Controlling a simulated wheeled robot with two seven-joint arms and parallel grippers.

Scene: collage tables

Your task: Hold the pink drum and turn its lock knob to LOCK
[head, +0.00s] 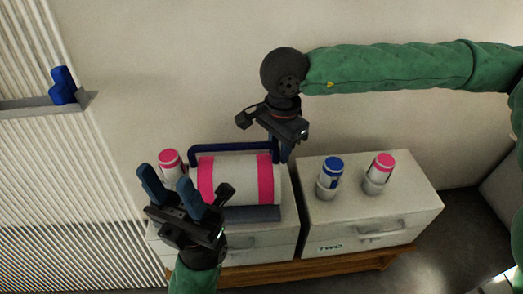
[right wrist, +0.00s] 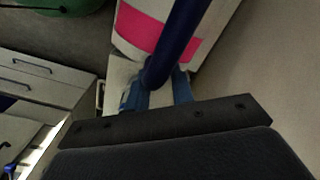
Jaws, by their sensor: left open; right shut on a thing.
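The pink drum (head: 235,180) is a white cylinder with pink bands, lying on its side on the left white cabinet. A dark blue bar (head: 230,148) runs along its back and bends down near its right end. My right gripper (head: 283,152) is shut on this bar at the drum's right end; in the right wrist view the bar (right wrist: 182,35) passes between its blue fingertips, with a pink band behind. My left gripper (head: 168,178) is open and empty, in front of the drum's left end. I cannot make out the lock knob or any LOCK mark.
A pink-banded bottle (head: 169,160) stands behind my left gripper. A blue bottle (head: 329,172) and another pink one (head: 379,170) stand in holders on the right cabinet (head: 415,205). A blue object (head: 62,85) sits on a ledge at far left. The wall is close behind.

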